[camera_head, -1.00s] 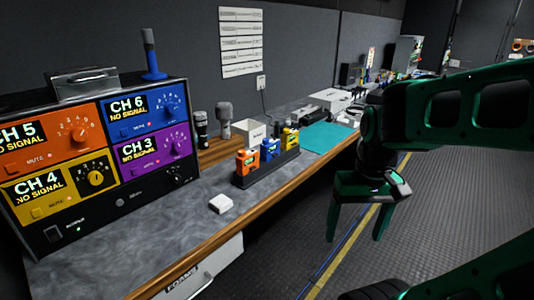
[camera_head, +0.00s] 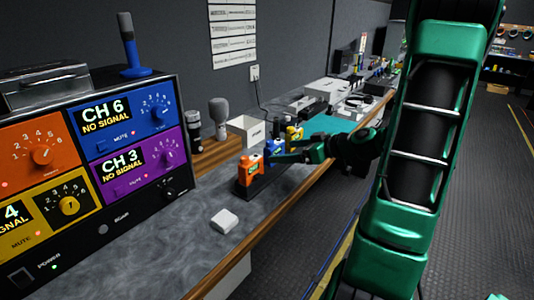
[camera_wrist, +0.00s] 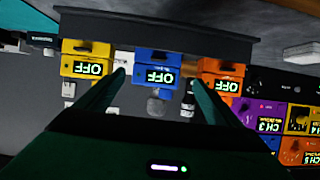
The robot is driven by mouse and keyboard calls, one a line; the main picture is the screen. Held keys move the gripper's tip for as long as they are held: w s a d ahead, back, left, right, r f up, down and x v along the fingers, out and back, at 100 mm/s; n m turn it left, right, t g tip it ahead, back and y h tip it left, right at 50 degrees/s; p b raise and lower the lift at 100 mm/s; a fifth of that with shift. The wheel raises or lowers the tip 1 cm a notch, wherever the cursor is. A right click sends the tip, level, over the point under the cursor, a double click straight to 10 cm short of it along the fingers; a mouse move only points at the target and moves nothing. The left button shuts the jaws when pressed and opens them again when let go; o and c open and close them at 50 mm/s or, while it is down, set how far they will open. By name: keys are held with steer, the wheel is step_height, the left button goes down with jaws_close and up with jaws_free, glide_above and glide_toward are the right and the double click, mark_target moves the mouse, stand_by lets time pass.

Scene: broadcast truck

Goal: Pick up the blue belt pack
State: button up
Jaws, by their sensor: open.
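The blue belt pack (camera_head: 272,149) stands between the orange belt pack (camera_head: 248,171) and the yellow belt pack (camera_head: 293,134) in a dark rack on the counter. In the wrist view the picture is turned over, and the blue belt pack (camera_wrist: 158,64) shows its OFF display in the middle. My gripper (camera_head: 287,151) is open, reaching in from the right over the rack. In the wrist view the fingers of my gripper (camera_wrist: 158,80) point toward the blue pack, one on each side. I cannot tell how deep they reach around it. Part of the pack is hidden in the head view.
The orange (camera_wrist: 221,70) and yellow (camera_wrist: 86,60) neighbours stand close outside the fingers. A monitor panel (camera_head: 90,170) with coloured channels is at the left. A small white box (camera_head: 224,221) lies in front of the rack. Microphones (camera_head: 219,118) and a white bin (camera_head: 246,132) stand behind.

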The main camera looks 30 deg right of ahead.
mark_target(264, 150)
steer(key=shift+w+d+r, duration=0.1)
steer(key=shift+w+d, duration=0.05)
steer(key=shift+w, duration=0.2)
steer(key=x, duration=1)
steer(key=shift+w, duration=0.25)
steer(key=c, duration=1.3)
